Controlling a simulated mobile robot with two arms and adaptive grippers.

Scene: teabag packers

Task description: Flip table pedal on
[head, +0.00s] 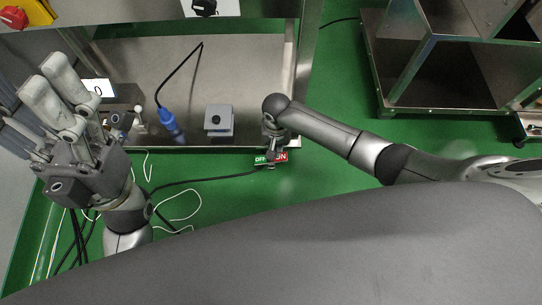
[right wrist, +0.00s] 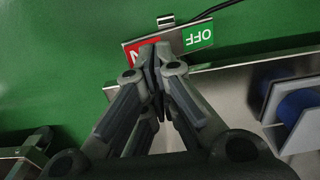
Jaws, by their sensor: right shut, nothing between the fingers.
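The table pedal is a small plate with a green OFF half and a red ON half (head: 281,156), low in front of the metal table's edge. It also shows in the right wrist view (right wrist: 198,38), tilted, with OFF clear and ON partly hidden behind my fingers. My right gripper (head: 271,163) is shut and empty, pointing down at the pedal. In the right wrist view its fingertips (right wrist: 154,52) overlap the red half; I cannot tell whether they touch it. My left gripper (head: 34,96) is open and empty at the left, away from the pedal.
The metal table (head: 250,75) carries a grey box with a round button (head: 218,121) and a blue connector (head: 171,125) on a black cable. Loose cables lie on the green floor (head: 335,100). A metal shelf (head: 448,75) stands at the right.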

